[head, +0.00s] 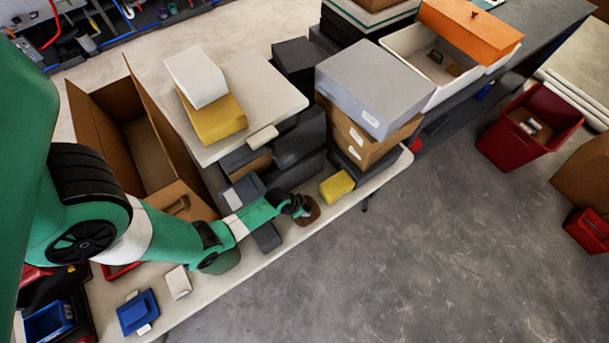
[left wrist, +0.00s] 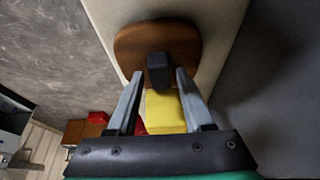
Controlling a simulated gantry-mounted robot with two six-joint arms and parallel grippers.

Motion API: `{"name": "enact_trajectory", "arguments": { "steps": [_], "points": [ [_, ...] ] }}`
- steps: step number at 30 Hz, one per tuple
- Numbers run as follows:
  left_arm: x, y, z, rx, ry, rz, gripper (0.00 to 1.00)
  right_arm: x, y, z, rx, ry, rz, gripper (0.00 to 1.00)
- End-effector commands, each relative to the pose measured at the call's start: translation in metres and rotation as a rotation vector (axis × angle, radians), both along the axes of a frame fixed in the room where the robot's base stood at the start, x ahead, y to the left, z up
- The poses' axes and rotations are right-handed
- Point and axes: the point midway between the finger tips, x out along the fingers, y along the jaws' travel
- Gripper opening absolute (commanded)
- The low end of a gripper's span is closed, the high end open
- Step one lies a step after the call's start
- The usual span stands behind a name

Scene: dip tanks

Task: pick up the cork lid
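The cork lid (head: 311,214) is a brown rounded piece at the table's front edge, partly hidden by my left gripper (head: 299,207) in the head view. In the left wrist view the lid (left wrist: 135,42) lies on the pale table top, with a dark block-like knob (left wrist: 160,68) on it. My left gripper (left wrist: 159,74) is open, with one fingertip on each side of the knob. Gaps show between the fingers and the knob. I cannot tell how far down the fingers reach. My right gripper is not in view.
A yellow block (head: 337,187) stands on the table just right of the lid. Stacked dark boxes (head: 300,140) and a grey box (head: 371,84) rise behind it. An open cardboard box (head: 148,155) stands left. The floor (head: 400,270) in front is clear.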

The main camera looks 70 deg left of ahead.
Motion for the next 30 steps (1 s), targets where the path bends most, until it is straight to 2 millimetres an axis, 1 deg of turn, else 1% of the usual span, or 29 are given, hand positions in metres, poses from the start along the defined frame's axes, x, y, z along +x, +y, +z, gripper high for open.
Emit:
{"name": "enact_trajectory", "arguments": {
  "steps": [1,5,6,8,17,20,23,24,27,30],
  "points": [
    [0.0,0.0,0.0,0.0,0.0,0.0,0.41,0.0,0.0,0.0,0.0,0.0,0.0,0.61],
    [0.0,0.0,0.0,0.0,0.0,0.0,0.17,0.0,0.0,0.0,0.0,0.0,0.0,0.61],
    [0.0,0.0,0.0,0.0,0.0,0.0,0.1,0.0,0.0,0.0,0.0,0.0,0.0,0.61],
    [0.0,0.0,0.0,0.0,0.0,0.0,0.0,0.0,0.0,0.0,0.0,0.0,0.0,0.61],
    [0.0,0.0,0.0,0.0,0.0,0.0,0.0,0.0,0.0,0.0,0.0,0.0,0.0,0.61],
    [0.0,0.0,0.005,0.0,-0.001,0.0,0.0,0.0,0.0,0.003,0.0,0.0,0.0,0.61],
    [0.0,0.0,0.022,0.001,-0.002,0.0,0.0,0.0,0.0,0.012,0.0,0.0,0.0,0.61],
    [0.001,0.0,0.031,0.002,-0.003,0.0,0.0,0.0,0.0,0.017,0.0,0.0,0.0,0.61],
    [0.0,0.0,0.059,0.002,-0.003,0.0,0.0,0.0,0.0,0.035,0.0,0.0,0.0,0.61],
    [0.0,0.0,0.081,0.0,0.0,0.0,0.0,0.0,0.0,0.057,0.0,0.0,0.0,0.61]
  ]
}}
